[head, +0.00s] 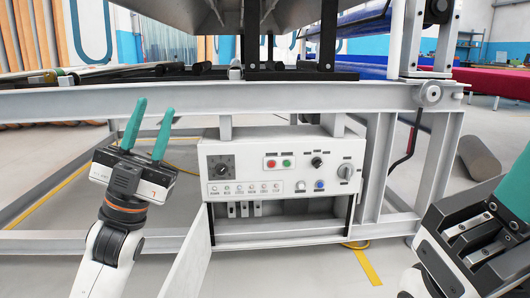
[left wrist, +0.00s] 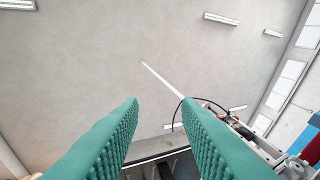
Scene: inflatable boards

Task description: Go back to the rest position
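My left gripper (head: 153,112) stands upright left of the white control box, its two teal fingers pointing up. The fingers are apart with nothing between them. In the left wrist view both ribbed fingers (left wrist: 160,105) are spread, with the ceiling behind them. My right gripper (head: 510,190) is at the right edge, large and close to the head camera. Only part of its teal finger shows, so its opening cannot be seen.
The white control box (head: 250,163) with knobs and buttons hangs on a grey metal frame (head: 120,103). An open white panel (head: 190,262) juts toward me below it. A grey cylinder (head: 479,157) lies behind my right arm. Bare floor shows around the frame.

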